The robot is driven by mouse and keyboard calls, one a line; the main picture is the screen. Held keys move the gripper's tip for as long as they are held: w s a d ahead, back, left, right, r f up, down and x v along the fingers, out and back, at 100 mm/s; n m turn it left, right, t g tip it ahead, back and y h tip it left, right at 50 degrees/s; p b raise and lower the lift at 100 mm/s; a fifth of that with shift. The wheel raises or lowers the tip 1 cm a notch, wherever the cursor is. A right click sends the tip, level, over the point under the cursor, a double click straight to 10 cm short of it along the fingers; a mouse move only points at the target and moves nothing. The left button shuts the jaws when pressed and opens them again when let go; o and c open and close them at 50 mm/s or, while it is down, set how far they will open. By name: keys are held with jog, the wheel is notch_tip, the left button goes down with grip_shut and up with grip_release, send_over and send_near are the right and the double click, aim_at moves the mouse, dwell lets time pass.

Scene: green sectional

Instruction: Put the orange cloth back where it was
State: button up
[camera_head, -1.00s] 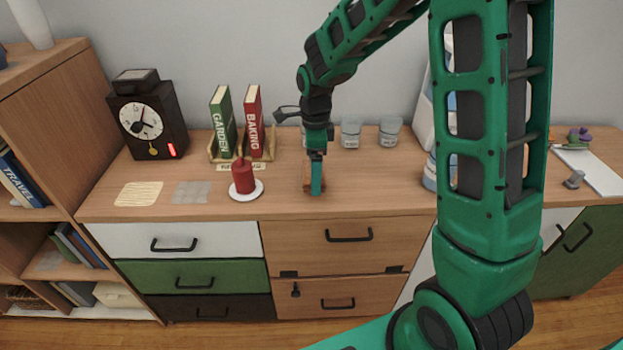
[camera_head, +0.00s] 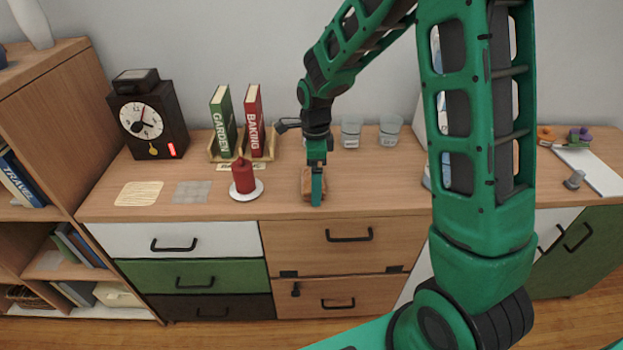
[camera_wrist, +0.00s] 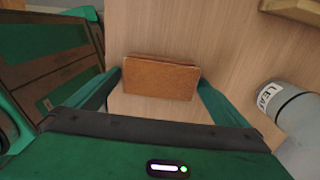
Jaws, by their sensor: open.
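The orange cloth (camera_wrist: 160,78) is a folded, flat brownish-orange rectangle on the wooden counter in the wrist view. In the head view the cloth (camera_head: 306,184) is partly hidden behind my gripper (camera_head: 316,202), right of the red candle. My gripper (camera_wrist: 162,80) is open, pointing down, with one finger at each side of the cloth. I cannot tell whether the fingers touch it.
A red candle (camera_head: 243,178) on a white plate (camera_head: 256,194) stands left of my gripper. Books in a wooden rack (camera_head: 213,152), a dark clock (camera_head: 165,122) and glass jars (camera_head: 389,130) stand behind. Two thin mats (camera_head: 139,194) (camera_head: 192,192) lie at the left.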

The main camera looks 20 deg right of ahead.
notch_tip(320, 180, up, 12)
dwell(0.5)
jog(key=shift+r, duration=0.1)
jog(key=s+d+r+n, duration=0.3)
jog(key=s+d+n, duration=0.1)
jog(key=s+d, duration=0.35)
jog(key=s+d+n, duration=0.4)
jog(key=s+n, duration=0.1)
jog(key=s, duration=0.7)
jog(key=s+d+f+n, duration=0.1)
jog(key=s+d+n, duration=0.3)
jog(key=s, duration=0.7)
jog(key=shift+s+d+f+n, duration=0.15)
jog(key=shift+s+d+n, duration=0.25)
jog(key=shift+n, duration=0.7)
